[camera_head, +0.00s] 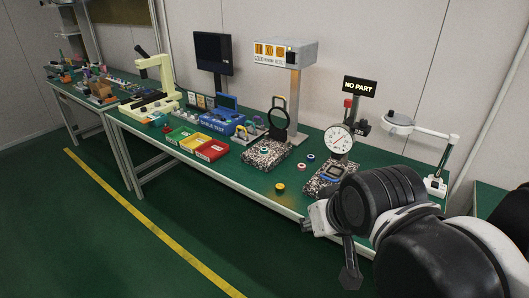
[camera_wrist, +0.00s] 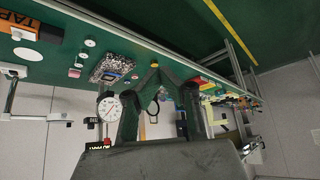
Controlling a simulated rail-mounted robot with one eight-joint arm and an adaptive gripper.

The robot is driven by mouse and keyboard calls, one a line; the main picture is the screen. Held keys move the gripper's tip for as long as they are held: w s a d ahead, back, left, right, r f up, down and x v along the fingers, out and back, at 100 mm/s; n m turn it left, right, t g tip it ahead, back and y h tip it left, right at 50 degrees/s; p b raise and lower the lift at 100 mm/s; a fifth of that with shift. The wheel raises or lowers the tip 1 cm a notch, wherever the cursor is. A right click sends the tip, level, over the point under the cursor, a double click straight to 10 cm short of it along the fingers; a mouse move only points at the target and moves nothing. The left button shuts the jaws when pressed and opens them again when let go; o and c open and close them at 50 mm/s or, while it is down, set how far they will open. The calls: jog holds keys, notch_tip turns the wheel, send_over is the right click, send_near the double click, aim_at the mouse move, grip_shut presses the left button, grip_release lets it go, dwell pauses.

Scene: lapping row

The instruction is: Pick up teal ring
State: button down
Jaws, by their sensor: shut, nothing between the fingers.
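A small teal ring (camera_head: 265,150) with a pale centre appears in the head view, on or against the speckled block (camera_head: 267,155) under the black hoop stand. My gripper (camera_head: 350,279) is at the lower right of the head view, in front of the bench edge and well away from the ring, its fingers pointing down. In the wrist view its dark fingers (camera_wrist: 155,68) converge to a shut tip with nothing held. I cannot pick out the teal ring in the wrist view.
A red ring (camera_head: 283,157), a blue ring (camera_head: 311,158) and a yellow ring (camera_head: 280,188) lie on the green bench. A dial gauge (camera_head: 339,139) stands on another speckled block, close to my arm. Coloured bins (camera_head: 211,150) sit to the left.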

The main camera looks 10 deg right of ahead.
jog(key=c, duration=1.2)
grip_release()
jog(key=shift+r, duration=0.1)
